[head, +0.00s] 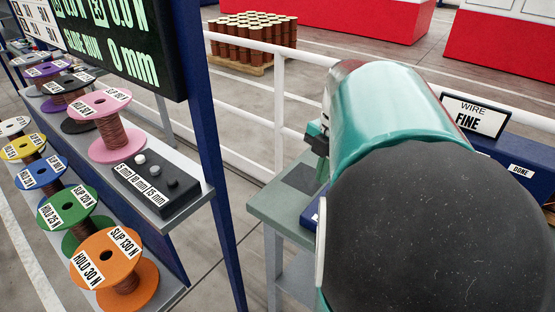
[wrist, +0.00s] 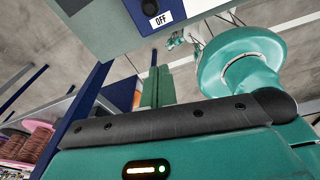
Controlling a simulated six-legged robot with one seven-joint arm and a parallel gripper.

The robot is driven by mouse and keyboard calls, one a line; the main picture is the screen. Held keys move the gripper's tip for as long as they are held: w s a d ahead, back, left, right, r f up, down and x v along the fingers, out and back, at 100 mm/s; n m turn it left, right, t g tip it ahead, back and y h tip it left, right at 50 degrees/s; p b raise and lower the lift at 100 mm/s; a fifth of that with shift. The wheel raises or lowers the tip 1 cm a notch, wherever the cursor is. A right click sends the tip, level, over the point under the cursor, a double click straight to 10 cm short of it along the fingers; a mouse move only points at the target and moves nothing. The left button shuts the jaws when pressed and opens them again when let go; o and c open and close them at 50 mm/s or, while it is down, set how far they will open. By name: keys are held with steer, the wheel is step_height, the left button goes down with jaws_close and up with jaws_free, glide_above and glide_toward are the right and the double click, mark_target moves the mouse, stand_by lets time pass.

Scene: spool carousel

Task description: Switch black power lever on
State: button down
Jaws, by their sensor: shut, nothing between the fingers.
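I cannot tell the gap to the knob. In the head view my arm hides the lever and most of my gripper (head: 318,142), which is over the grey-green table (head: 270,208).
At left a shelf carries labelled spools, such as the orange spool (head: 105,258) and pink spool (head: 100,108), and a black button box (head: 152,182). A blue post (head: 222,170) stands between shelf and table. A WIRE FINE sign (head: 472,118) stands right. White railings (head: 279,100) run behind.

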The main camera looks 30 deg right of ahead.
stand_by(0.3)
steer(key=f, duration=0.3)
steer(key=d+f, duration=0.1)
steer(key=f, duration=0.5)
steer(key=shift+w+d+f, duration=0.2)
steer(key=shift+w+d+r, duration=0.1)
steer(key=shift+d+r, duration=0.05)
steer(key=shift+d, duration=0.45)
steer(key=shift+w, duration=0.1)
steer(key=shift+r, duration=0.1)
steer(key=shift+d+y, duration=0.15)
steer(key=shift+y, duration=0.15)
